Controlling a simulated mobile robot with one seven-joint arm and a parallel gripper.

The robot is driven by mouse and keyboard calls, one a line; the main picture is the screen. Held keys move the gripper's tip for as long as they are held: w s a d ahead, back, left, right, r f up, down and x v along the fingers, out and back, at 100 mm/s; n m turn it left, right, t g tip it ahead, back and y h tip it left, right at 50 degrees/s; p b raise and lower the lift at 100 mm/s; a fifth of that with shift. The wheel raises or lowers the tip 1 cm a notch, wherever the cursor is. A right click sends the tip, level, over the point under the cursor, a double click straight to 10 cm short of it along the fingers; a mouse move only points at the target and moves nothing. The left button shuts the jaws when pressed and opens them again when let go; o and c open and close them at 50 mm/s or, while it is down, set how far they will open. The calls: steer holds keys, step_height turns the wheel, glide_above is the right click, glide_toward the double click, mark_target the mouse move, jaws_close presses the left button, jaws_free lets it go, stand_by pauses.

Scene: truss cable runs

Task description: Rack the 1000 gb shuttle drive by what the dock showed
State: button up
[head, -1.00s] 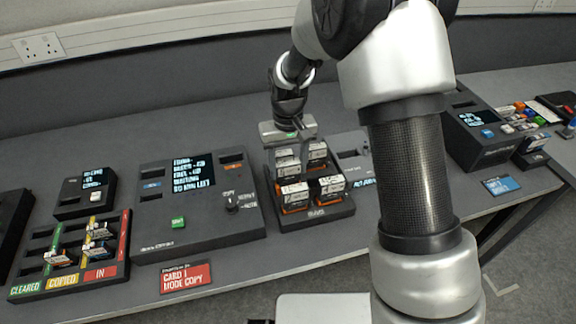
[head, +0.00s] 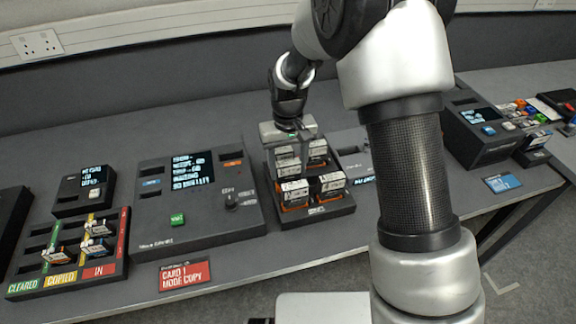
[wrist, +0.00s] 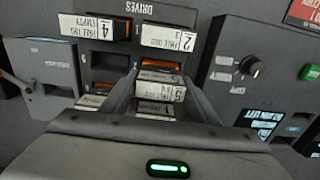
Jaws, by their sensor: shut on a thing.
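The drive rack (head: 318,209) stands mid-bench and holds several drives with white labels and orange trim. Front drives are at left (head: 293,193) and right (head: 331,184). In the wrist view, upside down, drives labelled 2 (wrist: 168,38) and 4 (wrist: 90,27) sit in the rack, with an empty-looking slot (wrist: 108,62) beside them. My gripper (wrist: 160,82) is shut on a white-labelled drive (wrist: 158,92) between its fingers; its small print is not legible. In the head view my gripper (head: 298,150) is over the rack's rear part, and its fingertips are partly hidden.
A dark dock console (head: 195,205) with a lit screen and green button stands left of the rack. A red sign (head: 185,275) lies in front. Another console (head: 482,130) stands at right, past my arm.

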steer(key=shift+f+b, duration=0.4)
steer(key=shift+f, duration=0.2)
stand_by(0.4)
steer(key=o, duration=1.5)
steer(key=shift+o, duration=0.4)
steer(key=shift+o, duration=1.2)
steer(key=shift+r, duration=0.1)
steer(key=shift+r+p, duration=2.5)
steer(key=shift+r, duration=1.2)
